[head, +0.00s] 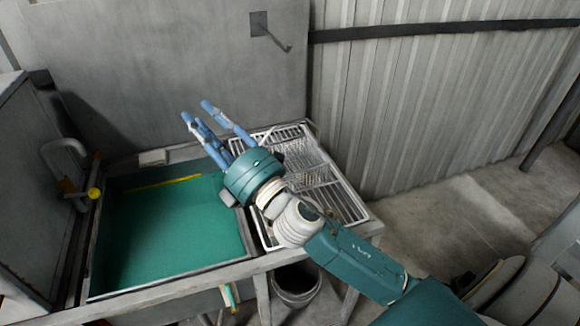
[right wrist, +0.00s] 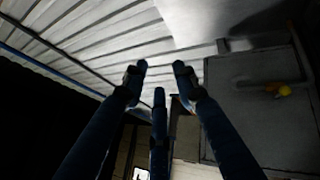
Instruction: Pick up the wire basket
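A white wire basket or rack (head: 328,190) lies on the right part of the metal wash station, beside the green basin. My right arm crosses in front of its left part and hides some of it. My right gripper (head: 197,112), teal with blue fingers, is raised above the back of the station, over the left of the basket and apart from it. Its fingers are spread and empty. In the right wrist view the open fingers (right wrist: 158,80) show with nothing between them. My left gripper is not in view.
The green basin (head: 165,235) fills the left of the station. A grey cabinet or lid with a handle (head: 65,150) stands at the far left. A bucket (head: 298,283) sits under the station. Corrugated wall (head: 400,100) stands behind; the floor (head: 450,215) at right is clear.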

